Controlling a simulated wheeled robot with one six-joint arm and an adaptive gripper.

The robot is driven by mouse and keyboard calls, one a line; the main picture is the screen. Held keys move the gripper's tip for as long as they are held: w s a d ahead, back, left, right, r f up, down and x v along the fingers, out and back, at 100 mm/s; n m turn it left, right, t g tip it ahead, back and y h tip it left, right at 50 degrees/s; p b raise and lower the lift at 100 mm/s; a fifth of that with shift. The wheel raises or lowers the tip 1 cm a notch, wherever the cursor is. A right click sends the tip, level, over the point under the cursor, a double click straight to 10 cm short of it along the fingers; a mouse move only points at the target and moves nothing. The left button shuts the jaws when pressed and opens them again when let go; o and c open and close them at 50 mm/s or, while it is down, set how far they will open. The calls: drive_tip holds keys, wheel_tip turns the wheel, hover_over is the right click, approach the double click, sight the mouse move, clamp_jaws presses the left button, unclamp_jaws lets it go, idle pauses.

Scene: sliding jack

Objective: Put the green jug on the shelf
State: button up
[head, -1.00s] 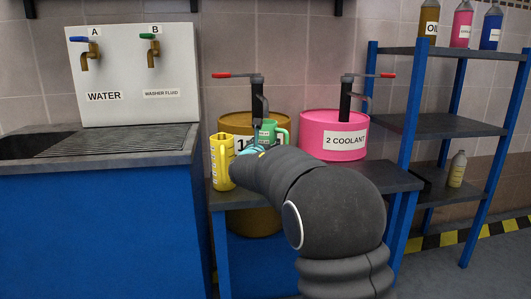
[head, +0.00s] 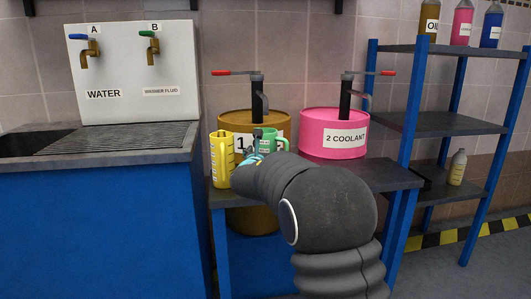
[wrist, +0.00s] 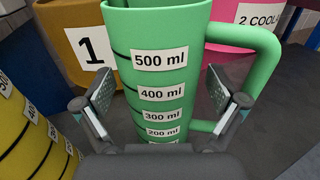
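The green jug (head: 271,141) stands on the dark bench in front of the drum labelled 1, partly hidden by my arm. In the wrist view the green jug (wrist: 160,75) is upright, with white volume labels and its handle on the right. My gripper (wrist: 162,97) is open, with one finger on each side of the jug and a gap visible at both pads. In the head view my gripper (head: 257,142) is mostly hidden behind my arm. The shelf (head: 428,124) at the right has blue posts and dark boards; its middle board is empty.
A yellow jug (head: 221,158) stands close to the left of the green one. A pink drum (head: 320,127) and the brown drum (head: 228,122) with pumps stand behind.

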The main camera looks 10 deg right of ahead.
drive_tip(key=shift+r, duration=0.2)
drive_tip(key=shift+s+a+f, duration=0.15)
drive_tip(key=shift+s, duration=0.2)
drive_tip(key=b+v, duration=0.1)
drive_tip(key=v, duration=1)
drive_tip(key=s+d+f+m+g, duration=0.2)
drive_tip(key=s+d+m+g, duration=0.1)
drive_tip(key=s+d+m, duration=0.4)
drive_tip(key=s+d+f+m+g+h, duration=0.1)
drive_tip(key=s+d+m+g, duration=0.15)
drive_tip(key=s+m, duration=0.4)
drive_tip(key=s+d+f+m+g, duration=0.2)
drive_tip(key=s+d+m+g, duration=0.15)
drive_tip(key=s, duration=0.55)
drive_tip(key=s+a+f+m+g+y, duration=0.1)
drive_tip(key=s+a+f+m+y, duration=0.3)
drive_tip(key=s+m, duration=0.3)
drive_tip(key=s+a+f+m+g+y, duration=0.1)
drive_tip(key=s+a+f+m+y, duration=0.3)
drive_tip(key=s+m, duration=0.3)
drive_tip(key=s, duration=0.5)
drive_tip(key=shift+s+f, duration=0.3)
drive_tip(key=shift+f, duration=0.1)
